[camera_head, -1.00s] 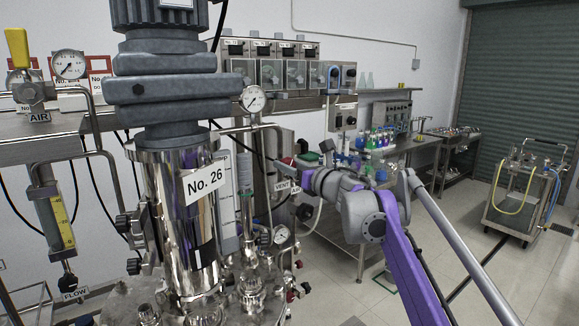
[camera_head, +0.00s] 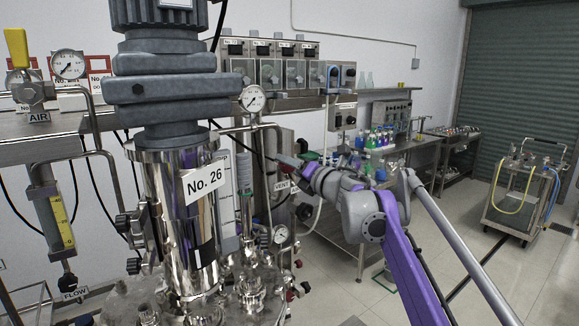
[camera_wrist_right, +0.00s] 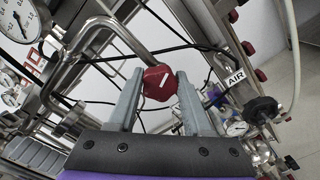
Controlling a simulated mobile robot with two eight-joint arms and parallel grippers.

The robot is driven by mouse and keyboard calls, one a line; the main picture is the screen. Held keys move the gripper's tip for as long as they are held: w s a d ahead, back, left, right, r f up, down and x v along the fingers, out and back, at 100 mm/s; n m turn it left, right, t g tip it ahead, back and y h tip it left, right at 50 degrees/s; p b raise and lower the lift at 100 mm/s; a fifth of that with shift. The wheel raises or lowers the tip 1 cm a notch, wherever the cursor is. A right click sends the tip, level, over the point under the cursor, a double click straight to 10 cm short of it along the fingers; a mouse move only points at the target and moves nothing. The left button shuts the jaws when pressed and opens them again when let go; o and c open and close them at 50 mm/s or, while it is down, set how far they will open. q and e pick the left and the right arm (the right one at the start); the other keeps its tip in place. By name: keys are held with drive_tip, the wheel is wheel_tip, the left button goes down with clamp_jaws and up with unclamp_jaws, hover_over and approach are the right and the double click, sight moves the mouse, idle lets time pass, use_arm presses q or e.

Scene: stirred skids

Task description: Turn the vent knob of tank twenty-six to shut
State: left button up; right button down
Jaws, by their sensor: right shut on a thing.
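The vent knob (camera_wrist_right: 160,82) is red, with a white line across its face, in the right wrist view. My right gripper (camera_wrist_right: 160,77) has one grey finger on each side of it and is shut on it. The white line runs at a slant. In the head view the right gripper (camera_head: 289,161) is at the pipework right of tank twenty-six (camera_head: 172,215), just above the VENT label (camera_head: 282,187). Tank twenty-six is a shiny steel vessel with a "No. 26" label and a grey motor on top. My left gripper is not in view.
A round gauge (camera_head: 253,98) stands on a pipe left of the right gripper. An AIR label (camera_wrist_right: 235,78) and a black knob (camera_wrist_right: 261,110) are right of the red knob. Black cables cross close behind the fingers. A hose cart (camera_head: 522,190) stands on open floor at right.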

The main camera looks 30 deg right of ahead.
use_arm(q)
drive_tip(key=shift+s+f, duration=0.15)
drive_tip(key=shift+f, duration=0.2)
use_arm(e)
drive_tip(key=m, duration=0.5)
drive_tip(key=shift+f, duration=0.1)
drive_tip(key=shift+m, duration=0.3)
drive_tip(key=shift+c, duration=1.6)
unclamp_jaws()
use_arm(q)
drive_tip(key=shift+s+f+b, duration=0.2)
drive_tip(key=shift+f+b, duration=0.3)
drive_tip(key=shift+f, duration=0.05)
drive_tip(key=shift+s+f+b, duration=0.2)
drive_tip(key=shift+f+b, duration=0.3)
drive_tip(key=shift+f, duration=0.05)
use_arm(e)
drive_tip(key=s, duration=1)
drive_tip(key=shift+s+d, duration=0.4)
drive_tip(key=shift+d, duration=0.05)
